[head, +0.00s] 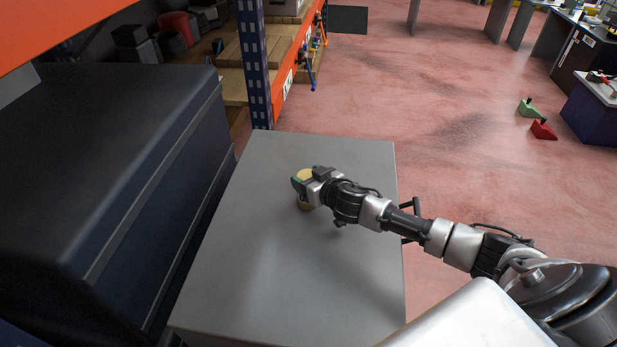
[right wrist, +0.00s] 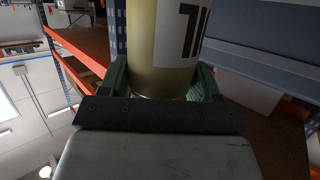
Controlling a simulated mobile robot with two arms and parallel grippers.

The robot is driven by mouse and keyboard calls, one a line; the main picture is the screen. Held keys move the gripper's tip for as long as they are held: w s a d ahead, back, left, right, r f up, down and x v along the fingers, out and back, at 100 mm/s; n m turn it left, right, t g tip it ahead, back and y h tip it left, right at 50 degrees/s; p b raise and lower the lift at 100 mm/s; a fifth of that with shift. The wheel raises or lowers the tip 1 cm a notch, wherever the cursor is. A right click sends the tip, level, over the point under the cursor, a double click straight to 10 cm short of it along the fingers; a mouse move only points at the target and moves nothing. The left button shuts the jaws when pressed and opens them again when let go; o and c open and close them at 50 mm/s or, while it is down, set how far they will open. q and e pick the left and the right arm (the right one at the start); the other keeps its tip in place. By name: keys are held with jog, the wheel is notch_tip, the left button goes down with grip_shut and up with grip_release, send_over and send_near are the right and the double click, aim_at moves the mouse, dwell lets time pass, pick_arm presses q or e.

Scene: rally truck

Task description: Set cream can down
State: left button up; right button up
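The cream can (head: 304,203) is at my right gripper (head: 303,186) over the far part of the grey box top (head: 300,270). In the right wrist view the cream can (right wrist: 160,50) shows a white label with dark marks and sits between the two green finger pads of the gripper (right wrist: 165,85). The fingers appear closed around its sides. The gripper hides part of the can in the head view, so I cannot tell whether its base touches the grey top. My left gripper is not in view.
A large dark case (head: 120,180) stands along the left side of the grey box. An orange and blue shelf rack (head: 254,65) with cardboard boxes rises behind it. The grey top is otherwise bare. Red floor (head: 440,130) lies open to the right, with green and red wedges (head: 543,129).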

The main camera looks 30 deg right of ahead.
jog(key=o, duration=0.4)
jog(key=shift+r, duration=0.1)
jog(key=shift+s+r, duration=0.1)
jog(key=shift+s, duration=0.35)
jog(key=b+v, duration=0.1)
jog(key=v, duration=1)
jog(key=shift+s, duration=0.1)
